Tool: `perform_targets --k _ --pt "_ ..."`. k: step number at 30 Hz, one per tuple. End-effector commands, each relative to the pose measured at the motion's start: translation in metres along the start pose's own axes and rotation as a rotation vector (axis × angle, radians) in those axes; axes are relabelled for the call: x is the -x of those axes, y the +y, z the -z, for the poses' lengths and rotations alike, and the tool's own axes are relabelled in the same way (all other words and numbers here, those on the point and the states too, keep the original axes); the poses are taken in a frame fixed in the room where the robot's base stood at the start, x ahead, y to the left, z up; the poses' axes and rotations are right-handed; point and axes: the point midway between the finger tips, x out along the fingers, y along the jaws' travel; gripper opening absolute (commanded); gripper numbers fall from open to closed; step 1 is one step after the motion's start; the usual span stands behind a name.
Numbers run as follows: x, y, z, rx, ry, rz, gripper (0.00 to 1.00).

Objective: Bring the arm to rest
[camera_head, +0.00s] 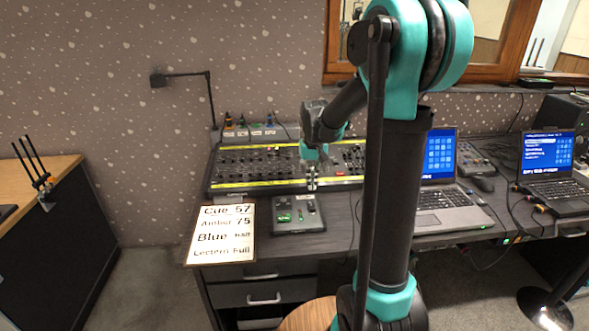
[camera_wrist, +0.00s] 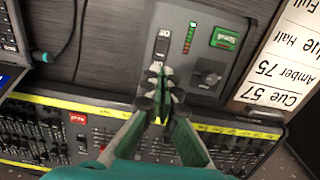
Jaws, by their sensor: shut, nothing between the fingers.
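My gripper (camera_head: 311,181) is shut and empty. In the head view it hangs above the front edge of the lighting desk (camera_head: 225,186), just behind the small control box (camera_head: 289,229). I cannot tell whether the fingertips touch the box. The box has a green lit label, a row of small lights and a dark knob. My arm stands raised across the middle of the head view and hides part of the desk.
A cue card (camera_head: 222,234) lies left of the box. An open laptop (camera_head: 440,207) stands right of my arm, with another laptop (camera_head: 553,171) farther right. A desk lamp (camera_head: 210,95) rises behind the lighting desk. The floor at the left is clear.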

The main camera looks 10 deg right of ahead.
Motion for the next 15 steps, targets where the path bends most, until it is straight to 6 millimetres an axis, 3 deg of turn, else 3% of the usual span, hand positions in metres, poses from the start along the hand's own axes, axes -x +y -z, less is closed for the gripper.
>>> perform_targets --k 5,15 --pt "-0.002 0.006 -0.025 -0.002 0.037 0.003 0.00" --pt "-0.029 0.029 -0.137 -0.004 0.220 0.009 0.00"
